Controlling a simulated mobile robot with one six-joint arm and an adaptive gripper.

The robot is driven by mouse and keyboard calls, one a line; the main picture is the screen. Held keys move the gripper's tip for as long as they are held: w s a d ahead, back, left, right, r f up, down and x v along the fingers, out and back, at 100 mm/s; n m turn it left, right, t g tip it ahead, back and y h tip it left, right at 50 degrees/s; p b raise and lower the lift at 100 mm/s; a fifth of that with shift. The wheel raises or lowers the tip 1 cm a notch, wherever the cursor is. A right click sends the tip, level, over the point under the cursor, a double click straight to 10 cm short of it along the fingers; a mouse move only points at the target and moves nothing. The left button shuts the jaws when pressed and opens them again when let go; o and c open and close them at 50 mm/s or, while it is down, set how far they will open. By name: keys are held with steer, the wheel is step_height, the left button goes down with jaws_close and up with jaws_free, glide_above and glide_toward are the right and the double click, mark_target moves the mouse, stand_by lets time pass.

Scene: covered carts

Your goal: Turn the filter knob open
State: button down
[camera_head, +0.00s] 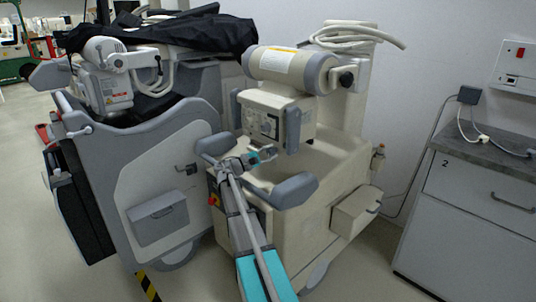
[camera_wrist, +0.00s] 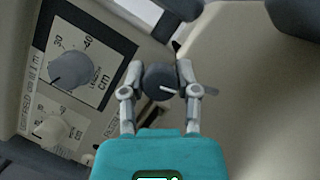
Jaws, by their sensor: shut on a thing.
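The filter knob is a dark round knob (camera_wrist: 160,82) with a white pointer line, in the middle of the wrist view. Its pointer points to the right and slightly down in that view. My gripper (camera_wrist: 157,78) is shut on it, one finger on each side. In the head view my gripper (camera_head: 265,155) is at the front of the beige machine's control box (camera_head: 262,121); the knob cannot be made out there. The wrist view shows the label panel (camera_wrist: 97,20) left of the gripper, with a larger grey dial (camera_wrist: 70,70) and a pale knob (camera_wrist: 50,130).
The beige machine (camera_head: 300,215) has grey handles (camera_head: 293,190) close to my arm. A grey cart (camera_head: 170,165) with a black cover (camera_head: 190,35) stands to the left. A drawer cabinet (camera_head: 475,215) stands at the right. Some floor is free between machine and cabinet.

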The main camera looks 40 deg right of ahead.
steer(key=shift+c, duration=1.7)
jaws_free()
steer(key=shift+d, duration=0.1)
